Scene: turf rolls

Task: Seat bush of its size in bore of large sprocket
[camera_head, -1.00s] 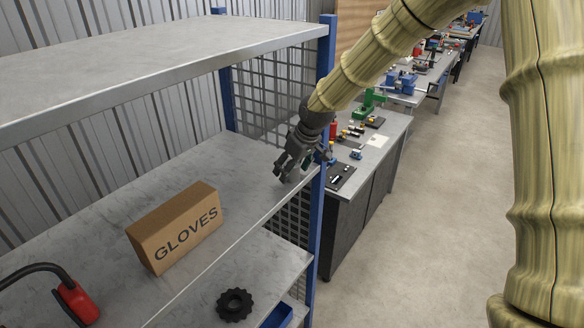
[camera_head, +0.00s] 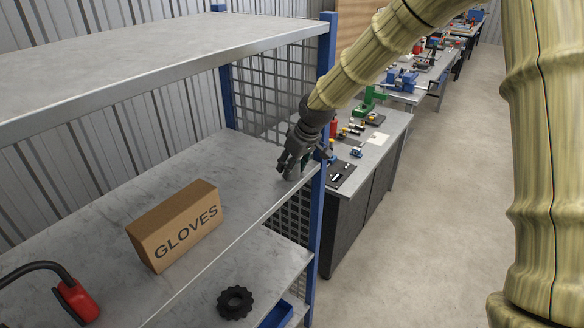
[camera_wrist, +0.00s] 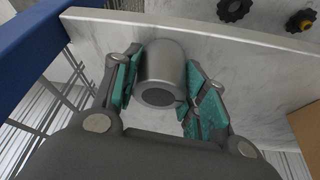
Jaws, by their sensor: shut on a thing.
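A grey metal bush (camera_wrist: 161,70), a short cylinder with a dark round hole, stands between my finger pads in the wrist view. My gripper (camera_head: 289,168) is shut on it at the right end of the middle shelf, beside the blue post; the fingers hide the bush in the head view. The teal-padded fingers also show in the wrist view (camera_wrist: 165,85). A black toothed sprocket (camera_head: 235,303) lies flat on the lower shelf. The wrist view shows two sprockets at its top right: one with a dark centre (camera_wrist: 234,11) and one with a brass-coloured centre (camera_wrist: 301,20).
A brown gloves box (camera_head: 175,227) stands on the middle shelf (camera_head: 250,185). A red-and-black object (camera_head: 76,301) is at lower left. The blue shelf post (camera_head: 319,200) is close to my gripper. A blue bin (camera_head: 277,316) sits low, and a cluttered workbench (camera_head: 365,170) stands behind.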

